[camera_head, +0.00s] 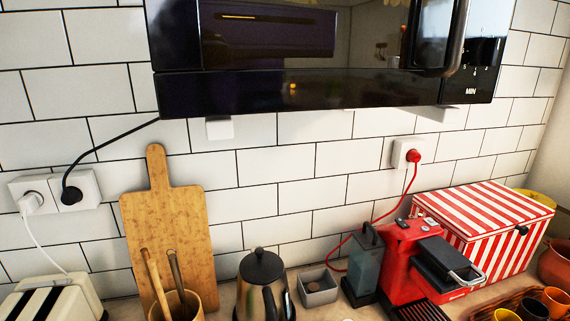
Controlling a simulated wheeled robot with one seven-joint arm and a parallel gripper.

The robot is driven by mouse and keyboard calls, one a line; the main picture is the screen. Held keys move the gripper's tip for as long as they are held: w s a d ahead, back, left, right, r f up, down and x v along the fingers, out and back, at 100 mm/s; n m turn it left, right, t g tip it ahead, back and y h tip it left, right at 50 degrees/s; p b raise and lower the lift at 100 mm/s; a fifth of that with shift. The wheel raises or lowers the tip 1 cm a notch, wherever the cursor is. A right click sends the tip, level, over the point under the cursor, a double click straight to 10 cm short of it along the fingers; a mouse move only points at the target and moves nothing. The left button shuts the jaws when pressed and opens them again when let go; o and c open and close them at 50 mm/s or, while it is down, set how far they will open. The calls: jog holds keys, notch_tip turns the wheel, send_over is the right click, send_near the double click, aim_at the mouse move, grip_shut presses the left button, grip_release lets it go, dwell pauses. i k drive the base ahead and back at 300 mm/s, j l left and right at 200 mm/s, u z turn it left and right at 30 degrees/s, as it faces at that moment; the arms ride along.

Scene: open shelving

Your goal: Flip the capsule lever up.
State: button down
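The red capsule coffee machine (405,262) stands on the counter at the lower right. Its black top with a metal-looking capsule lever (467,275) projects toward the front right. The lever's silver loop appears low, near the front of the machine's head. A dark grey water tank (364,258) sits at its left side. A black slatted drip tray (420,311) shows below. My gripper is not in view.
A red-and-white striped box (490,225) stands close to the machine's right. A grey small box (318,287) and a kettle (263,285) stand to the left. A basket (510,299) with cups is in front right. A black microwave (330,55) hangs above.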

aim_at(447, 261)
jog(key=i+j+z, duration=0.15)
jog(key=j+z, duration=0.2)
jog(key=i+j+z, duration=0.1)
jog(key=j+z, duration=0.25)
jog(key=l, duration=0.1)
